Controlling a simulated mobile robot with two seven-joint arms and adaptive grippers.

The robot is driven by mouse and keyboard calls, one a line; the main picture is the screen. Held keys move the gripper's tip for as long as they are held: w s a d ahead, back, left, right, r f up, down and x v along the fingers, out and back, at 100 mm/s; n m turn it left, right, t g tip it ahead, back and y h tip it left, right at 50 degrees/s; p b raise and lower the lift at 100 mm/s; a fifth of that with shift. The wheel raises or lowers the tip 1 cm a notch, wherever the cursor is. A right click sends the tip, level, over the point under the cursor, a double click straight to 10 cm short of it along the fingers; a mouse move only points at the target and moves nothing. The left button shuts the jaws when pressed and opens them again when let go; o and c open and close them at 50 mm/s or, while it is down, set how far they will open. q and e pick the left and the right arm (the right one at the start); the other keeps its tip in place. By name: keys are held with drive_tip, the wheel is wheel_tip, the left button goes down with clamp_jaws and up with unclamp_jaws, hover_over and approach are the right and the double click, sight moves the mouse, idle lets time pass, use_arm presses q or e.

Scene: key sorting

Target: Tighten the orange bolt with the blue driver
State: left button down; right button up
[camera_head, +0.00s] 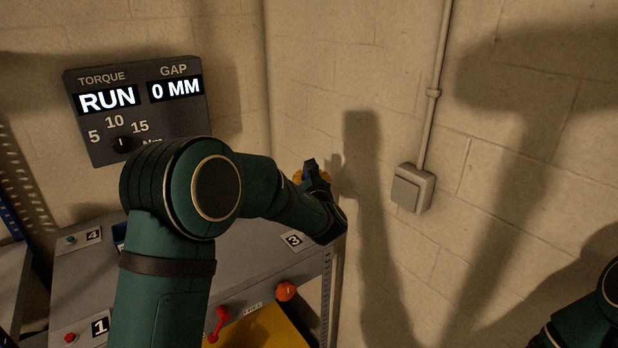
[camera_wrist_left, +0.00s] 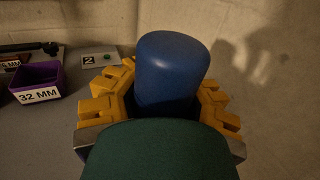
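My left gripper (camera_head: 316,176) is at the far right corner of the bench, beside plate 3, seen mostly from behind my arm. In the left wrist view, its yellow finger pads (camera_wrist_left: 165,95) are closed around a thick blue cylinder, the blue driver (camera_wrist_left: 172,65). The driver's lower end is hidden by the dark green part of my wrist. I cannot make out the orange bolt; the area by plate 3 (camera_head: 294,240) is partly covered by my gripper. My right arm shows at the lower right edge, its gripper out of frame.
A wall panel (camera_head: 136,110) reads TORQUE RUN and GAP 0 MM. The grey bench (camera_head: 262,243) carries plate 1 (camera_head: 97,326) and plate 4 (camera_head: 80,240). A round orange knob (camera_head: 286,291) and red lever (camera_head: 217,324) sit at its front. A purple 32 MM bin (camera_wrist_left: 38,83) stands left.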

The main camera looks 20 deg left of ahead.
use_arm(q)
drive_tip(key=shift+f, duration=0.1)
idle(0.3)
wheel_tip(320, 180, up, 6)
drive_tip(key=p, duration=0.3)
idle(0.6)
idle(1.4)
